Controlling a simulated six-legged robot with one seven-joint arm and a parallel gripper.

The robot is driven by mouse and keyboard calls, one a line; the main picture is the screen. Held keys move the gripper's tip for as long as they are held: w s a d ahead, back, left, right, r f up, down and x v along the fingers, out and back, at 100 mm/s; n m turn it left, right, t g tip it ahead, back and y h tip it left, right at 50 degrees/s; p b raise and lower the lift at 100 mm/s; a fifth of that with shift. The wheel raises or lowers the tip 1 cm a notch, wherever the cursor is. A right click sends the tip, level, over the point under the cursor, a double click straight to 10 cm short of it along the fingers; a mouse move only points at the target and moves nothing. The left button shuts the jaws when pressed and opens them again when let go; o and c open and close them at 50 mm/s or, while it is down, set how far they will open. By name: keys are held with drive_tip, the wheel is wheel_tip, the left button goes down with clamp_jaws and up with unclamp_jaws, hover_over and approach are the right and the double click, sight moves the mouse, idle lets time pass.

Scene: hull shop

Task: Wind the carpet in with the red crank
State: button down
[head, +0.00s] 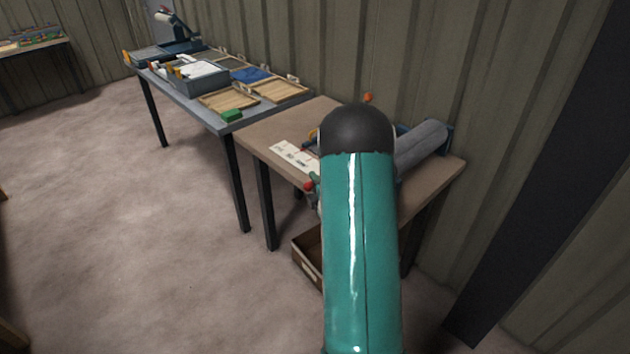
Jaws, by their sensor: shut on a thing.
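A grey roll (420,145), which looks like the carpet, lies on the brown table (265,130) against the wall, with a blue part at its end. A small red knob (309,185) shows at the table's front edge, just left of my arm; it may be the red crank. Small green and grey parts sit close beside it, too small to make out. My teal arm link and its black joint cover the middle of the table and most of the winding gear. My gripper is hidden behind my arm, so its hold on anything does not show.
An orange knob (368,97) stands at the back of the table. White cards (294,156) lie at its left. A cardboard box (307,256) is underneath. A grey table (185,95) with trays and a green block (232,115) adjoins at left.

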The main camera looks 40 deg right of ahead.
drive_tip(key=s+f+n+g+y, duration=0.2)
drive_tip(key=s+f+n+g, duration=0.3)
drive_tip(key=f+g, duration=0.65)
drive_tip(key=s+r+n+g+h, duration=0.1)
drive_tip(key=s+r+g, duration=0.4)
drive_tip(key=s+g, duration=0.6)
drive_tip(key=shift+d+r+g, duration=0.15)
drive_tip(key=shift+d+g, duration=0.05)
drive_tip(key=shift+g, duration=1.15)
drive_tip(key=shift+s+r, duration=0.1)
drive_tip(key=c, duration=1.2)
unclamp_jaws()
drive_tip(key=shift+c, duration=0.2)
